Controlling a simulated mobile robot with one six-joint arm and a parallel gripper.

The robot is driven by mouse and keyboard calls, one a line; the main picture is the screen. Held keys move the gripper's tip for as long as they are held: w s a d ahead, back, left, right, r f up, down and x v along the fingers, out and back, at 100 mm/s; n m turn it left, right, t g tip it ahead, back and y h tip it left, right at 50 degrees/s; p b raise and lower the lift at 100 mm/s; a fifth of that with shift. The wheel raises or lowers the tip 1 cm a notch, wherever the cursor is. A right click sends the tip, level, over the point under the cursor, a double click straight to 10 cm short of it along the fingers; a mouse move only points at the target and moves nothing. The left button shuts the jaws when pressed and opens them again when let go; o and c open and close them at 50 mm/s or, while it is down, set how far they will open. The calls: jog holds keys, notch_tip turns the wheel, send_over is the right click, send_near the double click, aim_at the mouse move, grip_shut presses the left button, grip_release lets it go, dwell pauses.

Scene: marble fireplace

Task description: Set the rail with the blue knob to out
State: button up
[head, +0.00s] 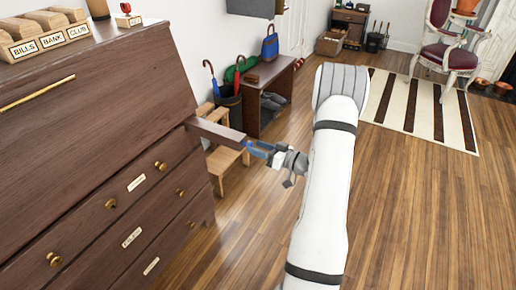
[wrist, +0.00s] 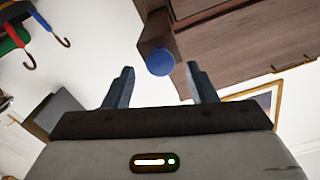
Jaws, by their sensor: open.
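The rail (head: 217,133) is a dark wooden bar that sticks out from the right side of the wooden desk (head: 95,120), below its slanted front. Its round blue knob (wrist: 160,60) shows at the rail's end in the wrist view. In the head view I cannot separate the knob from my blue-grey fingers. My gripper (head: 257,149) is at the rail's outer end. In the wrist view my gripper (wrist: 161,85) is open, with the knob roughly centred between and just beyond the fingertips. I cannot tell whether a finger touches it.
Drawers with brass knobs (head: 111,204) line the desk front. A small wooden step stool (head: 226,165) and an umbrella stand (head: 229,105) stand behind the rail. A dark bench (head: 267,90) is beyond. The wooden floor (head: 405,215) at right is clear up to a striped rug (head: 418,105).

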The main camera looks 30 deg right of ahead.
jog(key=v, duration=0.7)
jog(key=shift+s+p, duration=0.15)
jog(key=shift+p, duration=0.15)
jog(key=shift+d, duration=0.15)
